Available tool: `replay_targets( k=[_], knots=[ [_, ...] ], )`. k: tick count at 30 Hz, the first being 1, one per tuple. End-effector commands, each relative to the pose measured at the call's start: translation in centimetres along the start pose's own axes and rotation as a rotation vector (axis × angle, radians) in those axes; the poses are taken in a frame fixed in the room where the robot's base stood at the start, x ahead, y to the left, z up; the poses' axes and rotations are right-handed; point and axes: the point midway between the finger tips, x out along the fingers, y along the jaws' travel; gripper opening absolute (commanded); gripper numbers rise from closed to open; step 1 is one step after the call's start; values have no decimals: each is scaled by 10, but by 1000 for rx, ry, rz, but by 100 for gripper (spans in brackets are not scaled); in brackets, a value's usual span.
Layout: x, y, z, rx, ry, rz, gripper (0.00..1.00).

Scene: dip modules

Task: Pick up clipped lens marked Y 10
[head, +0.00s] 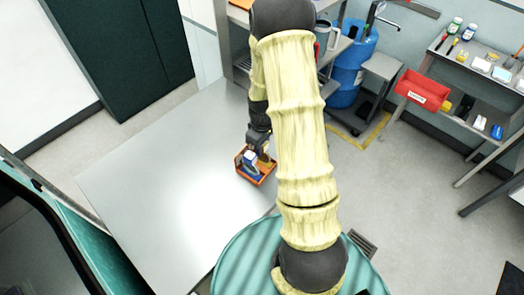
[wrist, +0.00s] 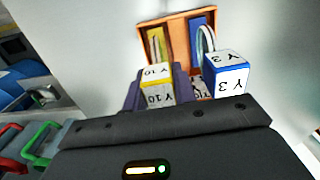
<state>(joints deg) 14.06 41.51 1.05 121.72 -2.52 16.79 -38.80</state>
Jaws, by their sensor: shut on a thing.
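The clipped lens marked Y 10 (wrist: 157,88) is a white block with a yellow top edge. In the wrist view it sits between the dark purple fingers of my gripper (wrist: 163,93), which is shut on it. A blue and white block marked Y 3 (wrist: 228,76) stands just right of the fingers. In the head view my gripper (head: 262,152) is at the small orange box (head: 262,181) on the table. The lens's lower part is hidden by my gripper, so I cannot tell whether it touches the box floor.
The orange box has yellow and blue panels at its far side in the wrist view. The pale table (head: 140,190) is otherwise bare. A red bin (head: 423,90), a blue barrel (head: 352,62) and a grey shelf (head: 470,68) stand beyond at the right.

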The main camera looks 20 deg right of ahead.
Motion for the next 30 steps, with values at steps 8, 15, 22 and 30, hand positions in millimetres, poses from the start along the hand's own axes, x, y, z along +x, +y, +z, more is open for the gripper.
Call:
replay_targets(
  k=[8,15,22,30],
  knots=[
    [-13,1,-1,0,3,2,0],
    [-51,2,-1,1,7,6,0],
    [-107,2,-2,0,8,7,0],
    [-165,1,-1,1,4,3,0]
  ],
)
